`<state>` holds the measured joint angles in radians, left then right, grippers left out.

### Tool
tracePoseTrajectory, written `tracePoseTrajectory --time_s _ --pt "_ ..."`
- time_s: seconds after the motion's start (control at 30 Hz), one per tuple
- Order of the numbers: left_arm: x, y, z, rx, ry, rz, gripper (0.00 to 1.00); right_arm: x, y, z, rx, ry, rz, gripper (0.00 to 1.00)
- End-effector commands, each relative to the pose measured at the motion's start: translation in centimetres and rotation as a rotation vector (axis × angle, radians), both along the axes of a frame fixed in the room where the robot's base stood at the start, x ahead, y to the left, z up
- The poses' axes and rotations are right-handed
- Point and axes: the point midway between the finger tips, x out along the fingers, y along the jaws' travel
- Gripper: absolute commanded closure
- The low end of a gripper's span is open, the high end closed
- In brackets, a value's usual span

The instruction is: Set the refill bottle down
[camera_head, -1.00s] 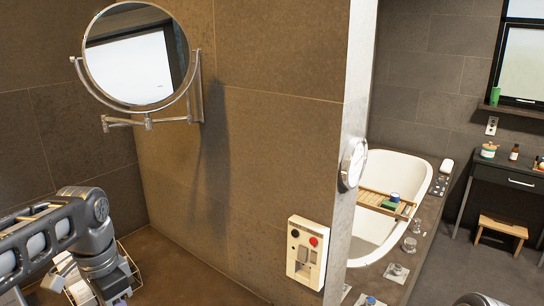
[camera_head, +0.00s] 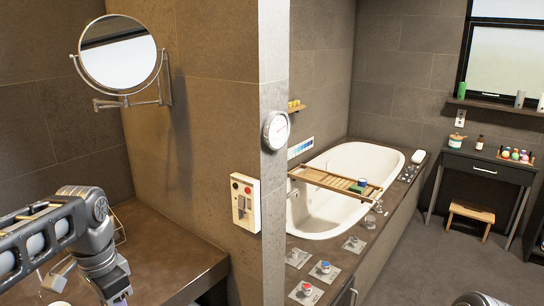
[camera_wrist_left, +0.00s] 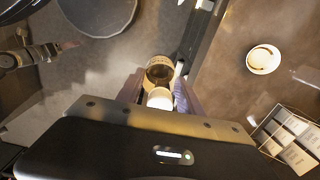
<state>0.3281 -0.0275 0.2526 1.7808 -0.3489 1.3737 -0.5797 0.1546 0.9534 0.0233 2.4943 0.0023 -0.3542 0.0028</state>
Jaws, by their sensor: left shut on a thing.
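In the left wrist view my left gripper (camera_wrist_left: 158,92) is shut on a brown and white bottle (camera_wrist_left: 159,76), which I take to be the refill bottle. Only part of it shows between the two fingers; the rest is hidden. It appears to be held above the floor or counter, but I cannot tell its height. In the head view my left arm (camera_head: 95,235) comes in from the left and its gripper is out of the frame.
A brown counter (camera_head: 165,245) lies below my left arm. A wall end with a switch panel (camera_head: 245,203) stands beside it. Beyond are a white bathtub (camera_head: 335,215) with a wooden caddy (camera_head: 340,181), and a dark table (camera_head: 490,168) holding small bottles. A wire basket (camera_wrist_left: 290,140) shows in the wrist view.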

Motion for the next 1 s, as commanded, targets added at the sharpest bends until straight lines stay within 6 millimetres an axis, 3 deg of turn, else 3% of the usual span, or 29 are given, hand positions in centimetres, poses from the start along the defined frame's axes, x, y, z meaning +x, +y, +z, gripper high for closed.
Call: tracePoseTrajectory --time_s 0.3,0.57,0.67,0.8,1.0 --pt "1.6 0.6 0.2 -0.001 -0.001 0.242 1.00 0.1 0.0 0.0 0.001 -0.001 0.001 0.53" --pt "5.0 -0.3 -2.0 -0.002 0.002 0.494 1.00 0.0 0.0 0.0 0.000 -0.001 0.000 0.53" --pt "7.1 -1.8 -4.0 -0.002 0.004 0.593 1.00 0.0 0.0 0.0 0.000 -0.001 0.000 0.53" --pt "9.9 -5.7 -8.1 -0.002 0.004 0.675 1.00 0.0 0.0 0.0 0.000 -0.001 0.000 0.53" --pt "10.7 -10.4 -12.6 -0.001 0.000 0.606 1.00 0.0 0.0 0.0 0.000 -0.001 0.000 0.53"
